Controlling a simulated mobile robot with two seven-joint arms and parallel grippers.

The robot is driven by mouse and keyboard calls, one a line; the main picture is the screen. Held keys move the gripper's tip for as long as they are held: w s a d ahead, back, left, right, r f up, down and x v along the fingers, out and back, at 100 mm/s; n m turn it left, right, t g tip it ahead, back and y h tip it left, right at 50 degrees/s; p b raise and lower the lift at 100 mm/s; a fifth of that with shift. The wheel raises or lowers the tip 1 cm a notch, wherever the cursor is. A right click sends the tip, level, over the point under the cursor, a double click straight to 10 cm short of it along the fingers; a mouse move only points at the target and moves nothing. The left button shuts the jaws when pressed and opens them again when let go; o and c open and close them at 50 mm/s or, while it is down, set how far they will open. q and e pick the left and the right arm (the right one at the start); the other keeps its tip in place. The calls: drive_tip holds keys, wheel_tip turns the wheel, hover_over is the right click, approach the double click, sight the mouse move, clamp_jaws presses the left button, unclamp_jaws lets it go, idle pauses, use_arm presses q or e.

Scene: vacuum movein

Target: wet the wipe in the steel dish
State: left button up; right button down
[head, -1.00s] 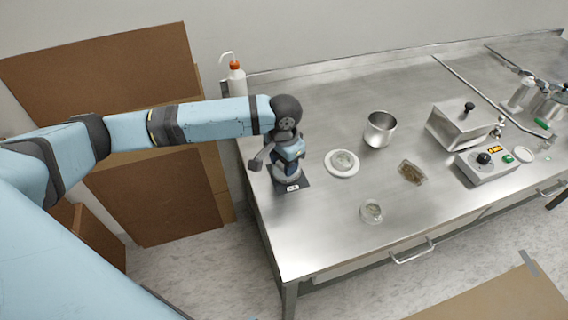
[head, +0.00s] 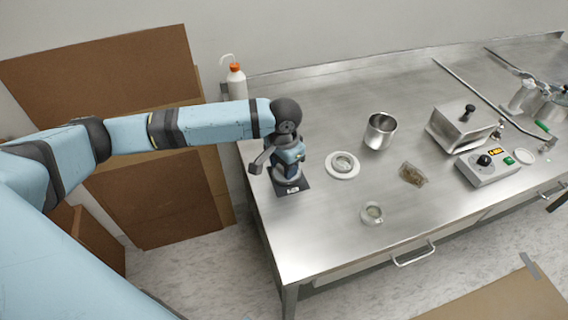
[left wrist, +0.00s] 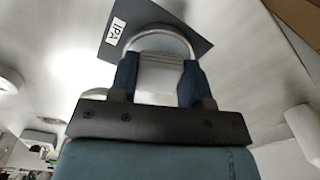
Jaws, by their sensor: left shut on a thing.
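The steel dish shows in the left wrist view as a curved bright rim (left wrist: 163,36) on a dark mat with an IPA label (left wrist: 113,34). In the head view the dark mat (head: 303,184) lies at the table's left edge, and my gripper mostly hides the dish. My left gripper (head: 289,173) points down over the dish. In the left wrist view its two fingers (left wrist: 160,78) are shut on the pale folded wipe (left wrist: 160,76), which is in front of the rim. I cannot tell whether the wipe touches liquid. My right gripper is not in view.
A wash bottle (head: 236,82) stands behind the mat. To the right are a white round dish (head: 331,169), a steel beaker (head: 380,131), a small packet (head: 412,174), a glass dish (head: 372,213) and a control box (head: 488,168).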

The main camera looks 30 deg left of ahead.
use_arm(q)
drive_tip(key=shift+f, duration=0.3)
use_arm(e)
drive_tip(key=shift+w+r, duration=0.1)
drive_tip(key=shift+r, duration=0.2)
use_arm(q)
drive_tip(key=shift+f, duration=0.1)
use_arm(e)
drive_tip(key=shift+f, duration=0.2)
use_arm(q)
drive_tip(key=shift+s+f+p, duration=0.1)
drive_tip(key=shift+f+p, duration=0.1)
drive_tip(key=shift+p, duration=0.55)
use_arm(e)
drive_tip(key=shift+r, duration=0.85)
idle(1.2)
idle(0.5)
